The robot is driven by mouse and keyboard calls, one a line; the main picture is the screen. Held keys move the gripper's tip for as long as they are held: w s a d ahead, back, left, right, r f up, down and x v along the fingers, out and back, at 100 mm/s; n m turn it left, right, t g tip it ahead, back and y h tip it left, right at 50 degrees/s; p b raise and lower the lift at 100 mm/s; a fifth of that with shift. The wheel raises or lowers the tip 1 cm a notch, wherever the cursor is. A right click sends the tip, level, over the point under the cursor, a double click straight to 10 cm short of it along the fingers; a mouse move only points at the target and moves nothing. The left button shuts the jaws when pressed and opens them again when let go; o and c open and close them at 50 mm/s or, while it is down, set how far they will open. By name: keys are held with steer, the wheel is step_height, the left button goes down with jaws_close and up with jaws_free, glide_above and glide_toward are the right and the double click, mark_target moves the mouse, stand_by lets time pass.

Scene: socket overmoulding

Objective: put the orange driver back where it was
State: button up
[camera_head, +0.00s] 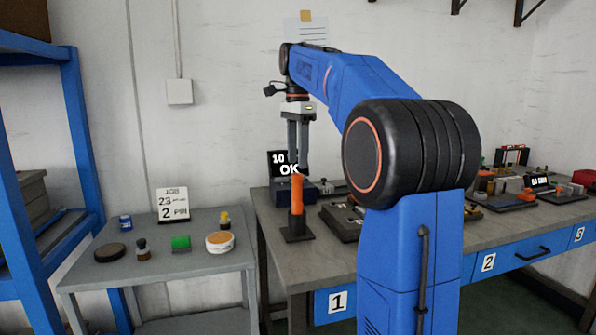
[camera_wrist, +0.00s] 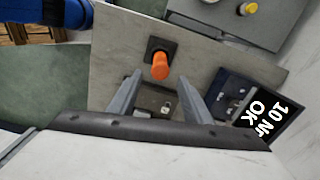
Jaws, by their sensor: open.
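The orange driver (camera_head: 297,193) stands upright in a dark square-based holder (camera_head: 296,234) near the left end of the workbench. In the wrist view the driver (camera_wrist: 160,68) shows from above as an orange handle on its dark base (camera_wrist: 158,47). My gripper (camera_head: 299,171) is directly above the driver in the head view, fingers pointing down. In the wrist view my gripper (camera_wrist: 160,88) has its two fingers spread wide, with nothing between them. The driver's lower part is hidden in the holder.
A display reading "10 Nm OK" (camera_wrist: 262,112) stands beside the holder. A dark tray (camera_head: 342,222) with small parts lies to its right.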

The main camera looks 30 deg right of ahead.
steer(key=shift+r, duration=0.2)
steer(key=shift+s+a+f, duration=0.1)
steer(key=shift+s, duration=0.05)
steer(key=s+a+f+n+t, duration=0.1)
steer(key=s+a+f+n, duration=0.4)
steer(key=s+f, duration=0.5)
steer(key=s+a+f+n+t, duration=0.2)
steer(key=s+a+f+n, duration=0.3)
steer(key=s+f+n, duration=0.3)
steer(key=s+a+f+n+t, duration=0.1)
steer(key=s+a+f+n, duration=0.4)
steer(key=s+f, duration=0.7)
steer(key=shift+a+f+n+t, duration=0.4)
steer(key=shift+f+n, duration=0.15)
steer(key=shift+n, duration=0.15)
